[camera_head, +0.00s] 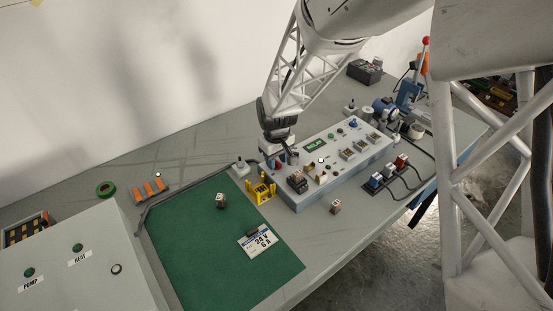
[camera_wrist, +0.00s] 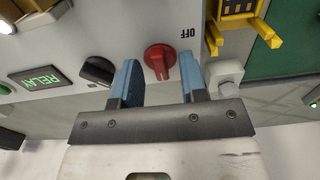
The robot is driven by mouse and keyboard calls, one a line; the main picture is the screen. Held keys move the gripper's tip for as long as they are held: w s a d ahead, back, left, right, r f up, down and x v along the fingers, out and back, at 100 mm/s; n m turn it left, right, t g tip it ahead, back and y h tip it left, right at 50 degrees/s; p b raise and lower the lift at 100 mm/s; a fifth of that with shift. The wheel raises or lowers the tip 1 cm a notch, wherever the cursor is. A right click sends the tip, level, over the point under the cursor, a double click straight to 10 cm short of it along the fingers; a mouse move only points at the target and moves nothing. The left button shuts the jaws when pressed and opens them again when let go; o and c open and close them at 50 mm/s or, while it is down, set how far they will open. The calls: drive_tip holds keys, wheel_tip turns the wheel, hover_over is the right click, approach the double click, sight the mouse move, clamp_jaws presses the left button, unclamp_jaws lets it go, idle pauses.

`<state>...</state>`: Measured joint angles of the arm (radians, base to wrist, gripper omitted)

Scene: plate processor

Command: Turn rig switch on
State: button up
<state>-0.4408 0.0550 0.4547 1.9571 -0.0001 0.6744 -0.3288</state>
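The rig switch is a red rotary knob (camera_wrist: 160,58) on the grey panel, with an "OFF" label (camera_wrist: 187,33) beside its upper right in the wrist view. My gripper (camera_wrist: 158,77) has its two blue fingers apart, one on each side of the knob. A gap shows between the knob and each finger; how deep the fingers reach around it I cannot tell. In the head view my gripper (camera_head: 285,157) is over the left end of the grey console (camera_head: 325,185), and the knob is mostly hidden there.
A black knob (camera_wrist: 98,71) and a green-lit "RELAY" display (camera_wrist: 40,78) sit left of the fingers. A yellow holder (camera_wrist: 245,27) and a small pale block (camera_wrist: 225,76) are close on the right. The green mat (camera_head: 200,255) has free room.

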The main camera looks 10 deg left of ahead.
sight(279, 163)
drive_tip(key=shift+r, duration=0.15)
drive_tip(key=shift+r, duration=3.8)
drive_tip(key=shift+s+d+r, duration=0.15)
drive_tip(key=shift+d+r, duration=0.25)
drive_tip(key=shift+d, duration=0.05)
drive_tip(key=s+d+r+m, duration=0.2)
drive_tip(key=s+d+r, duration=0.3)
drive_tip(key=d+r, duration=0.4)
drive_tip(key=s+d+r+m+t, duration=0.1)
drive_tip(key=s+d+r+m, duration=0.2)
drive_tip(key=s+d, duration=0.6)
drive_tip(key=s+d+r+m+t, duration=0.1)
drive_tip(key=s+d+r+m, duration=0.2)
drive_tip(key=s+d, duration=0.6)
drive_tip(key=shift+s+d+r+m+t, duration=0.25)
drive_tip(key=shift+s+m, duration=0.25)
drive_tip(key=shift+s, duration=2.7)
